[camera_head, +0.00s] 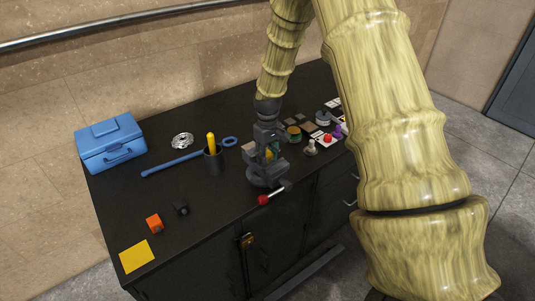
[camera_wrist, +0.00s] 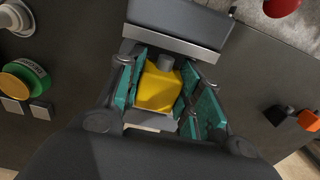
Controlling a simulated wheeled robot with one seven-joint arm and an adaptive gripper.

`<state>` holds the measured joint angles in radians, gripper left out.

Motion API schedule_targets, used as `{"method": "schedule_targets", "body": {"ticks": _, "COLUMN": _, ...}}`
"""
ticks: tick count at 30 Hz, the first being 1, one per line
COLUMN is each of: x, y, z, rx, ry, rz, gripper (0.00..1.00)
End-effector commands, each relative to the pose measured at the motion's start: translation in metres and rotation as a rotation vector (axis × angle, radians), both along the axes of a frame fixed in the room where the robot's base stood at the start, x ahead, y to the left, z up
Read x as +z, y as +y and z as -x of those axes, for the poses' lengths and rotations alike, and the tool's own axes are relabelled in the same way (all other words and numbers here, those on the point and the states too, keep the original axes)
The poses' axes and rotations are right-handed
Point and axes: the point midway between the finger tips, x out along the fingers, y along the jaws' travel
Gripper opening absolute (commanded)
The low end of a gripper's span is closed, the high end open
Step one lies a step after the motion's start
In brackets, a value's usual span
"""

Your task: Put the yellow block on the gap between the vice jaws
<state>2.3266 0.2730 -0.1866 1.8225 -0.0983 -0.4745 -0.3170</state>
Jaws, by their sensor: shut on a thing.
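The yellow block (camera_wrist: 157,88) sits between the teal pads of my gripper (camera_wrist: 160,86) in the wrist view, with a grey round stub at its upper edge. My gripper is shut on it. The grey vice (camera_wrist: 180,22) lies beneath, its pale jaw edge (camera_wrist: 172,44) above the block in the picture and another pale edge below it. The block lines up over the space between these edges; I cannot tell whether it rests on them. In the head view my gripper (camera_head: 268,146) is down at the vice (camera_head: 262,178), and only a bit of yellow shows there.
Several small items crowd the right.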

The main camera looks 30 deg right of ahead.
Motion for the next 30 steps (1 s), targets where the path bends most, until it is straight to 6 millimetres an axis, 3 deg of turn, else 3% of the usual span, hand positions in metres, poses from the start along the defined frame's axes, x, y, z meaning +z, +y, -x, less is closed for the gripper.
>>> {"method": "schedule_targets", "body": {"ticks": 14, "x": -0.0079, "y": 0.0002, "z": -0.0002, "rx": 0.0, "ry": -0.001, "rz": 0.0, "gripper": 0.09}}
{"method": "schedule_targets", "body": {"ticks": 15, "x": -0.0074, "y": 0.0003, "z": -0.0002, "rx": 0.0, "ry": -0.001, "rz": 0.0, "gripper": 0.41}}
{"method": "schedule_targets", "body": {"ticks": 18, "x": -0.0072, "y": 0.0002, "z": -0.0002, "rx": 0.0, "ry": -0.001, "rz": 0.0, "gripper": 0.57}}
{"method": "schedule_targets", "body": {"ticks": 30, "x": -0.0028, "y": 0.0002, "z": -0.0004, "rx": 0.0, "ry": -0.002, "rz": 0.0, "gripper": 0.57}}
